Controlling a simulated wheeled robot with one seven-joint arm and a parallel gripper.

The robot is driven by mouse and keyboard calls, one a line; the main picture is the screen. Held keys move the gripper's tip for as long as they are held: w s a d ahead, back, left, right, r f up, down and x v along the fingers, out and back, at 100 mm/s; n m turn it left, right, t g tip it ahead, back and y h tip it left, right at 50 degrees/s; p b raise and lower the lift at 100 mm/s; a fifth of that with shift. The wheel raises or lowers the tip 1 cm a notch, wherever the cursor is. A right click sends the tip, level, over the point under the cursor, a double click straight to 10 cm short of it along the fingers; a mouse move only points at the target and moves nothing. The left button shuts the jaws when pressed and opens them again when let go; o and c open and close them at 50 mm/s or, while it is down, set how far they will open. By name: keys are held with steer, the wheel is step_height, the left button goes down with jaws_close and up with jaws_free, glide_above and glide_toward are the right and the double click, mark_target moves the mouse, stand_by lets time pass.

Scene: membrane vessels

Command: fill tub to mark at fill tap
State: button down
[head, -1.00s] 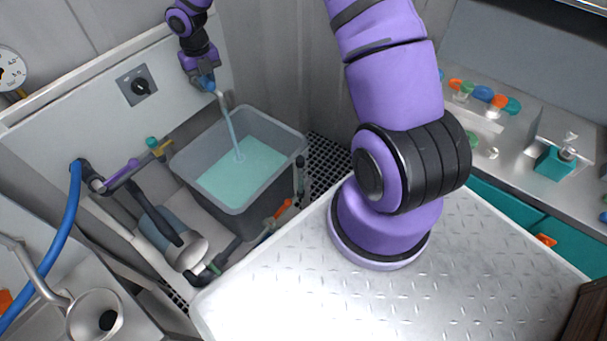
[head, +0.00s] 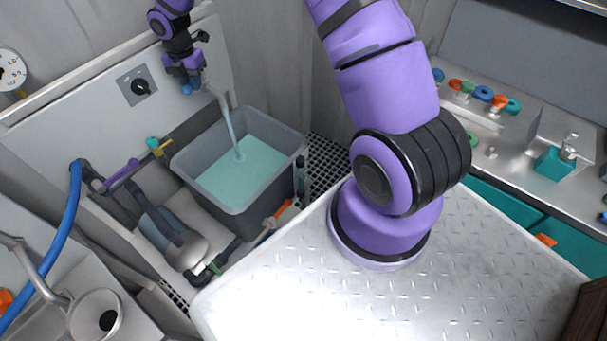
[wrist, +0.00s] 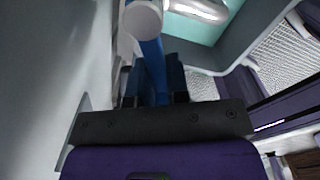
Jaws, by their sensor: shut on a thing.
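The grey tub (head: 240,205) stands in the sink bay below the fill tap (head: 218,92). A stream of water (head: 230,130) runs from the spout into the pale green water (head: 242,175) in the tub. I cannot make out a fill mark on the wall that shows. My gripper (head: 187,88) is at the tap, just left of the spout. In the wrist view its dark fingers (wrist: 154,88) are shut on the blue tap handle (wrist: 153,60). The tub's rim (wrist: 232,50) and water show beyond it at the top.
A dial knob (head: 140,87) is on the wall panel left of the tap. Pipes with coloured valves (head: 160,148) run left of and in front of the tub. A floor grating (head: 325,160) lies to its right. My tread-plate deck is in the foreground.

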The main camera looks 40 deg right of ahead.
steer(key=w+m, duration=0.1)
steer(key=m, duration=0.1)
steer(key=a+m, duration=0.1)
steer(key=m, duration=0.1)
steer(key=w+m, duration=0.1)
steer(key=m, duration=0.1)
steer(key=shift+w+a+r, duration=0.1)
steer(key=shift+w+a, duration=0.05)
steer(key=shift+w, duration=0.15)
steer(key=c, duration=1.1)
jaws_free()
steer(key=shift+w+a, duration=0.1)
steer(key=shift+o, duration=0.2)
step_height(320, 180, up, 11)
steer(key=shift+f, duration=0.2)
steer(key=shift+r, duration=0.1)
